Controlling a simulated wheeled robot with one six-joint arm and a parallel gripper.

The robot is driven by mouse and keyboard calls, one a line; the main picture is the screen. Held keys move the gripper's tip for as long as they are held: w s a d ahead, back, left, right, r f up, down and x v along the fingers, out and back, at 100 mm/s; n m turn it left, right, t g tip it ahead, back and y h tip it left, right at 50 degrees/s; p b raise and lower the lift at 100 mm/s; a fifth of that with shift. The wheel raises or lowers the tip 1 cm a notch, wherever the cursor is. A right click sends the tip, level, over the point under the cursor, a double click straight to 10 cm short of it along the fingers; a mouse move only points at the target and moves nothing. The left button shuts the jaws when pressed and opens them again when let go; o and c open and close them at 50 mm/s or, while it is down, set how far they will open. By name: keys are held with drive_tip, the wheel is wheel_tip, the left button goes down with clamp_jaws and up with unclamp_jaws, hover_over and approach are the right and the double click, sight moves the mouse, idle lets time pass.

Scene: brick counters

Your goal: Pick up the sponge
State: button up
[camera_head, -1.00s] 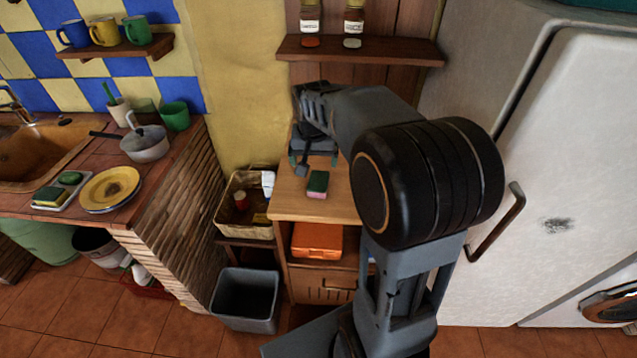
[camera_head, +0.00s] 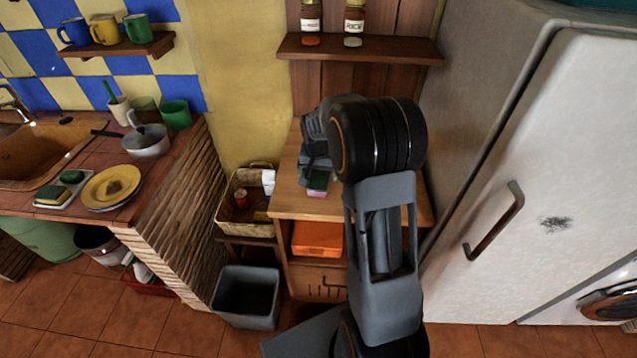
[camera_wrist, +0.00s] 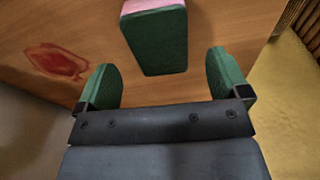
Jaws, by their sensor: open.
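The sponge (camera_wrist: 155,42) is a block with a dark green face and a pink side, lying on the wooden cabinet top. In the wrist view it is just ahead of my gripper (camera_wrist: 164,82), in line with the gap between the two green-padded fingers. The fingers are spread apart with nothing between them. In the head view my gripper is largely hidden by my arm, and only part of the sponge (camera_head: 317,190) shows at the cabinet's left part, by a dark green finger.
The wooden cabinet top (camera_head: 291,205) has a red stain (camera_wrist: 57,62). A wicker basket (camera_head: 240,216) and a grey bin (camera_head: 247,297) stand to its left, the white fridge (camera_head: 560,150) to its right. A shelf with jars (camera_head: 358,50) hangs above. Another sponge (camera_head: 52,195) lies by the sink.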

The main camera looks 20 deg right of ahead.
sight(319, 179)
drive_tip(key=shift+w+d+f+p, duration=0.1)
drive_tip(key=shift+w+f+p, duration=0.05)
drive_tip(key=shift+f, duration=1)
drive_tip(key=shift+w+d+f+p, duration=0.1)
drive_tip(key=shift+w+f+p, duration=0.05)
drive_tip(key=shift+f, duration=0.95)
drive_tip(key=shift+c, duration=0.2)
drive_tip(key=c, duration=0.9)
drive_tip(key=shift+r, duration=0.2)
drive_tip(key=shift+c, duration=0.2)
drive_tip(key=shift+r, duration=0.6)
drive_tip(key=s+d+r+b, duration=0.2)
drive_tip(key=s+d+r, duration=0.2)
drive_tip(key=s+r, duration=0.7)
drive_tip(key=shift+s+r, duration=0.25)
drive_tip(key=shift+s, duration=1)
